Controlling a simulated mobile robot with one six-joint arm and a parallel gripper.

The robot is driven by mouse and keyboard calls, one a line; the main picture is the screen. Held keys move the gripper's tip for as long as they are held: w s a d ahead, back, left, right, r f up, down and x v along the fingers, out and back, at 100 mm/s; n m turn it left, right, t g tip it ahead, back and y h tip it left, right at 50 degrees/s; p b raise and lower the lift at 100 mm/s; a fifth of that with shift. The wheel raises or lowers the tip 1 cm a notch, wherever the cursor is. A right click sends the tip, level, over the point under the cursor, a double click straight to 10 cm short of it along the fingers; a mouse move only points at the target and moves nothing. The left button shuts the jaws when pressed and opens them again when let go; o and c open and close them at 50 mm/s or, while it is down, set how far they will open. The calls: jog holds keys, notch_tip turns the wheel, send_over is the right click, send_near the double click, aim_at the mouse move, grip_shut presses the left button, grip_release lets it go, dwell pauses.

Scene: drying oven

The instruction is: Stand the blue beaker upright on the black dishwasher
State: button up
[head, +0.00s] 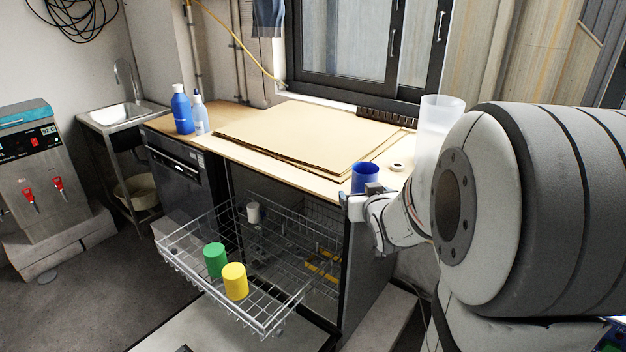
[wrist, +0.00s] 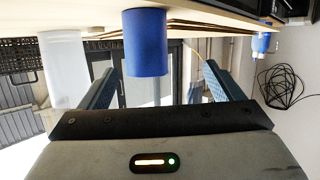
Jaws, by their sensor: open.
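The blue beaker (head: 364,180) stands upright near the right end of the wooden worktop, its open mouth up. In the wrist view, which is upside down, the beaker (wrist: 146,45) has its base against the worktop. My gripper (head: 368,196) is open and empty beside the beaker. In the wrist view the beaker shows between the fingers of my gripper (wrist: 156,85), with a gap on each side and no visible contact. The black dishwasher (head: 175,180) is under the worktop, with a shut front at left; an open bay with pulled-out racks is right of it.
A tall translucent container (head: 437,120) stands behind my arm. A white tape roll (head: 396,167) and flat cardboard sheets (head: 310,135) lie on the worktop. Blue bottles (head: 182,110) stand at its left end. The rack (head: 190,262) holds green (head: 215,260) and yellow (head: 235,281) cups.

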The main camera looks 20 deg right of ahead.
jog(key=w+d+f+t+b, duration=0.3)
jog(key=d+f+b, duration=0.1)
jog(key=f, duration=0.1)
jog(key=shift+t+y, duration=0.3)
jog(key=w, duration=0.5)
jog(key=w+p, duration=0.1)
jog(key=w, duration=0.1)
jog(key=shift+w+d+r, duration=0.15)
jog(key=shift+r, duration=0.25)
jog(key=c, duration=1.2)
jog(key=shift+o, duration=0.2)
notch_tip(320, 180, up, 10)
jog(key=p, duration=0.1)
notch_tip(320, 180, up, 6)
jog(key=p, duration=0.3)
jog(key=shift+f+p, duration=0.15)
jog(key=shift+p, duration=0.15)
